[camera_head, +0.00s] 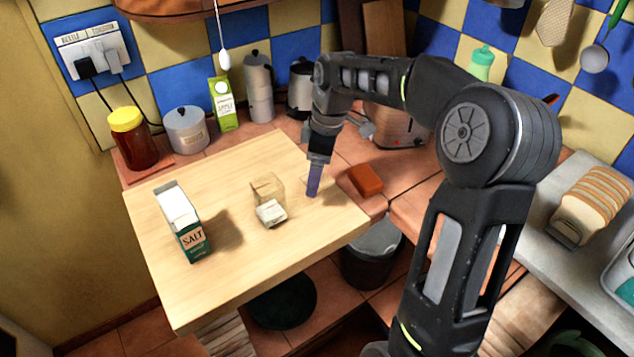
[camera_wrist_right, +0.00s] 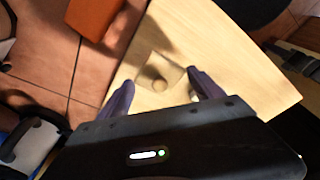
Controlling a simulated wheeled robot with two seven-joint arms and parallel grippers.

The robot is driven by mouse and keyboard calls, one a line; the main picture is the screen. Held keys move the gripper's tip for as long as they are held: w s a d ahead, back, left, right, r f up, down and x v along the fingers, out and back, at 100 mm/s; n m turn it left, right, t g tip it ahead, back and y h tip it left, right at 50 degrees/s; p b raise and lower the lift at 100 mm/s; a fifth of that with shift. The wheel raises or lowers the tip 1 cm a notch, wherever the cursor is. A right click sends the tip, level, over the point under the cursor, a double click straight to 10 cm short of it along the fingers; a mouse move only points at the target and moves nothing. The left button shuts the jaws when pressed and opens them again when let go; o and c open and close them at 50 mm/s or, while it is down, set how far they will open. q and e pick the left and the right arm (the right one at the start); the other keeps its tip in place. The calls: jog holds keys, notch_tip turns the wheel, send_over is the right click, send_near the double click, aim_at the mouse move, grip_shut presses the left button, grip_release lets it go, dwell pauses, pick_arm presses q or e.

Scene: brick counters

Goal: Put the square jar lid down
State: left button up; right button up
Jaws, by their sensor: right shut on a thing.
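The square jar lid (camera_wrist_right: 152,86) is clear, with a round knob, and shows between the fingertips of my right gripper (camera_wrist_right: 160,78) in the right wrist view. The right gripper (camera_head: 314,190) is shut on it, pointing down low over the right part of the wooden board (camera_head: 215,280). I cannot tell whether the lid touches the board. A clear square jar (camera_head: 267,187) stands open on the board left of the gripper, with a whitish block (camera_head: 271,213) at its front. My left gripper is out of view.
A salt carton (camera_head: 185,225) stands at the board's left. A red-brown block (camera_head: 366,180) lies on the tiled counter just right of the board. A yellow-lidded jar (camera_head: 133,140), a canister and a green carton (camera_head: 223,104) stand behind. The board's front is clear.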

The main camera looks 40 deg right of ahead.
aim_at(325, 179)
jog(key=shift+f, duration=1.85)
jog(key=shift+f, duration=0.15)
jog(key=o, duration=1.3)
jog(key=r, duration=0.4)
jog(key=s+d+r, duration=0.1)
jog(key=r, duration=0.7)
jog(key=shift+s+d+r, duration=0.1)
jog(key=shift+s+d, duration=0.05)
